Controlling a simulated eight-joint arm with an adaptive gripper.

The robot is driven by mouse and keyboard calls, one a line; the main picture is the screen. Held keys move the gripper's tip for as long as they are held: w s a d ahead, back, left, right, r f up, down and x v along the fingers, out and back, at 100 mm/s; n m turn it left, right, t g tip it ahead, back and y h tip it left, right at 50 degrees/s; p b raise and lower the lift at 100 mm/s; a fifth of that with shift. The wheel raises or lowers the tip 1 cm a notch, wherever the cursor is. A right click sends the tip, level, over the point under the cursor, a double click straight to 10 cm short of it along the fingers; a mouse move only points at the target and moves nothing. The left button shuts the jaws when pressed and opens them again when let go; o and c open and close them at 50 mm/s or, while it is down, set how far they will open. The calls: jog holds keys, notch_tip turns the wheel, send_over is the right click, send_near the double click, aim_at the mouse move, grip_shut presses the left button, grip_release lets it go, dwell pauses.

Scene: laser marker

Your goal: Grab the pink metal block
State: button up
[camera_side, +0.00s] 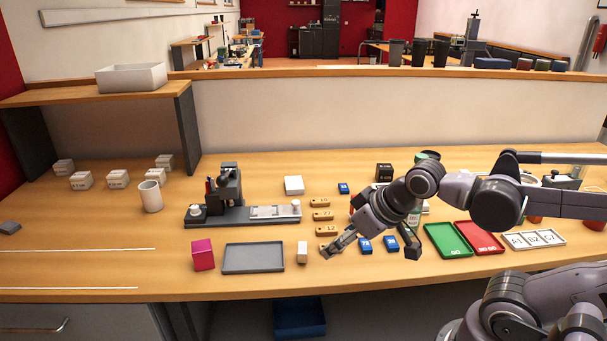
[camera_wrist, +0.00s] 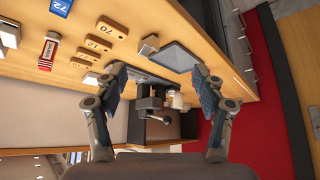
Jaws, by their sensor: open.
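The pink metal block (camera_side: 203,255) stands on the wooden table, left of a grey tray (camera_side: 253,257) in the side view.
A small pale block (camera_side: 302,252) stands just right of the tray. A dark fixture (camera_side: 228,190) is behind the tray, and a white mug (camera_side: 150,196) is back left. Several wooden tags (camera_side: 323,216) and blue tags (camera_side: 365,244) lie near my gripper. The table left of the pink block is mostly clear.

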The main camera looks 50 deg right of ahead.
jog(key=w+a+r+m+g, duration=0.1)
jog(key=w+a+r+m, duration=0.15)
jog(key=w, duration=0.45)
jog(key=w+a+r+m+g, duration=0.1)
jog(key=w+a+r, duration=0.15)
jog(key=w, duration=0.45)
jog(key=m+g+h, duration=0.1)
jog(key=m+h, duration=0.1)
jog(key=m, duration=0.1)
send_near(201, 248)
jog(key=f, duration=0.1)
jog(key=x, duration=0.5)
jog(key=shift+w+d+f, duration=0.15)
jog(key=shift+w+d, duration=0.15)
jog(key=shift+w, duration=0.05)
jog(key=shift+x, duration=2.55)
jog(key=shift+a, duration=0.1)
jog(key=shift+c, duration=0.3)
